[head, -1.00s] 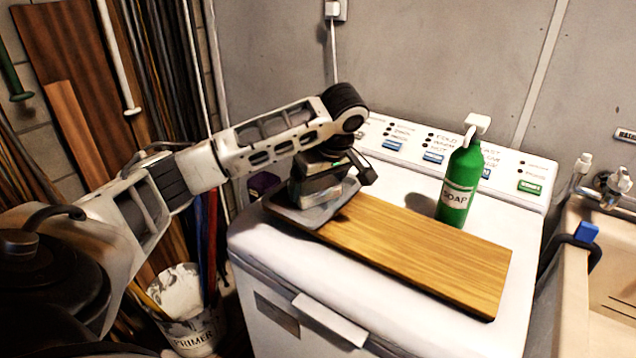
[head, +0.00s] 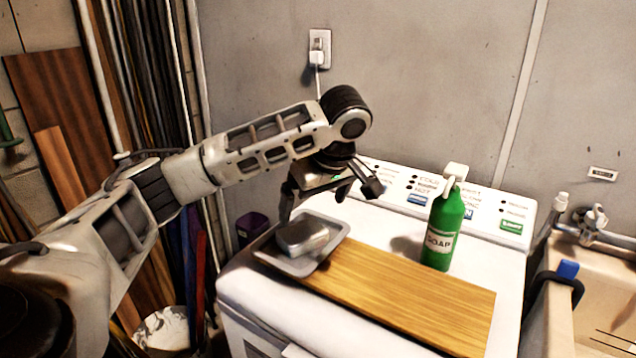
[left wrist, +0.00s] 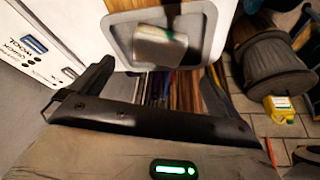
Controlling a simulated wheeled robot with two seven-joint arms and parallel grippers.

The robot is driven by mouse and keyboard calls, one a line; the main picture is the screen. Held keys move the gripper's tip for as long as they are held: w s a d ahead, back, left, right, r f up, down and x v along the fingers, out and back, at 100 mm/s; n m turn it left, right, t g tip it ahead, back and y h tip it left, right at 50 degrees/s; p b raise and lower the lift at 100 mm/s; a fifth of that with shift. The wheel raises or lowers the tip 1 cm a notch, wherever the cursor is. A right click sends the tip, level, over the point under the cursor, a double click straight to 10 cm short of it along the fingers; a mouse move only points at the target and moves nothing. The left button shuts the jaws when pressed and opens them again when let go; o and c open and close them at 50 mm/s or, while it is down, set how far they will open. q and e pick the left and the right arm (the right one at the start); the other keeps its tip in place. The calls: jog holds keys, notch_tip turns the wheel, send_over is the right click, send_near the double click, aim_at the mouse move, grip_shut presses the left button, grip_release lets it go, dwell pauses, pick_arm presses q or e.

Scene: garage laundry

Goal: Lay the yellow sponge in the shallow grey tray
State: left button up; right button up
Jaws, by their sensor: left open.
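A shallow grey tray (head: 331,255) lies on the left end of a wooden board on the white washer. A sponge-sized block (head: 302,236) rests in the tray; it looks grey here and pale tan in the left wrist view (left wrist: 160,46), so I cannot confirm yellow. My left gripper (head: 328,200) is open and empty, above and behind the tray and apart from the block. In the left wrist view, its two fingers (left wrist: 148,85) stand wide apart, with the tray (left wrist: 119,40) beyond them. My right gripper is out of view.
A green soap bottle (head: 443,230) stands behind the wooden board (head: 410,300). The board's right part is bare. A sink (head: 600,290) is at the right. A dark bin (head: 251,227) and a primer bucket (head: 165,330) are at the left.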

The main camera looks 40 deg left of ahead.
pick_arm(q)
jog(key=shift+v, duration=1.2)
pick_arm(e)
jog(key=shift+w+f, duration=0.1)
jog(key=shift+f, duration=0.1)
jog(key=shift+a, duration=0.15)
